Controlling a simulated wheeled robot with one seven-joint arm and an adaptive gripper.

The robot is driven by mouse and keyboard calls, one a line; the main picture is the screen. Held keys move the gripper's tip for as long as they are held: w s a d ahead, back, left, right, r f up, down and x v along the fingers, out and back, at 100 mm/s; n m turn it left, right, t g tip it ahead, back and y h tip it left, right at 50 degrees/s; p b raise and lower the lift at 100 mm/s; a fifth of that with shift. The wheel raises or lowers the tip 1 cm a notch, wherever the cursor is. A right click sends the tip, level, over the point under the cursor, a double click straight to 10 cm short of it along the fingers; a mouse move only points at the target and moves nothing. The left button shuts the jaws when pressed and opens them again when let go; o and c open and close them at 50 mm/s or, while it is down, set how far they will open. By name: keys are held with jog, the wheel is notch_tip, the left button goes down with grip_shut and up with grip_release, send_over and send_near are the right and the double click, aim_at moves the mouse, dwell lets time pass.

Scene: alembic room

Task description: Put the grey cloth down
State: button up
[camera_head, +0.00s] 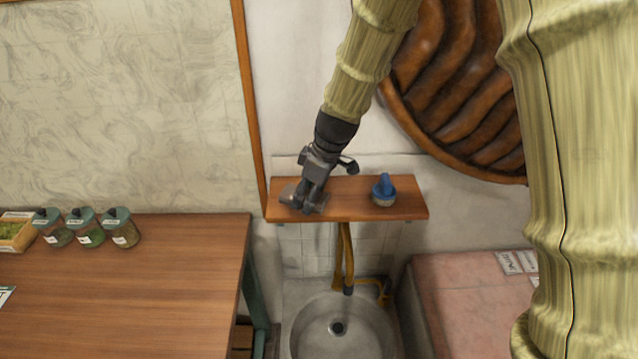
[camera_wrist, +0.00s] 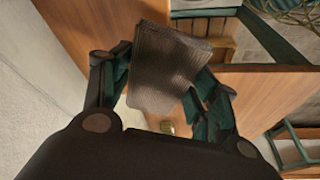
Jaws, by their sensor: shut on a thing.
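The grey cloth (camera_wrist: 166,62) looks like a folded, ribbed grey pad in the wrist view. My gripper (camera_wrist: 160,88) is shut on it, with one finger on each side. In the head view my gripper (camera_head: 308,197) points down at the left part of the small wooden shelf (camera_head: 345,207). The grey cloth is hard to tell from the grey fingers there, and I cannot tell whether it touches the shelf.
A blue-topped object (camera_head: 384,190) stands on the shelf to the right of my gripper. A sink (camera_head: 342,325) lies below the shelf. The wooden table (camera_head: 130,285) at left holds several jars (camera_head: 87,229) and has much free room.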

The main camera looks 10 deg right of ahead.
jog(key=w+d, duration=0.1)
jog(key=w, duration=0.1)
jog(key=w+d+p, duration=0.2)
jog(key=w+d, duration=0.1)
jog(key=shift+w+f, duration=0.2)
jog(key=shift+w, duration=0.1)
notch_tip(320, 180, down, 2)
jog(key=shift+s+p, duration=0.1)
jog(key=shift+p, duration=0.7)
jog(key=shift+f+p, duration=0.3)
jog(key=shift+f, duration=0.55)
jog(key=shift+a+f, duration=0.1)
jog(key=shift+f, duration=0.1)
jog(key=o, duration=0.9)
jog(key=shift+r, duration=0.1)
jog(key=shift+b+v, duration=1.8)
jog(key=shift+v, duration=4.3)
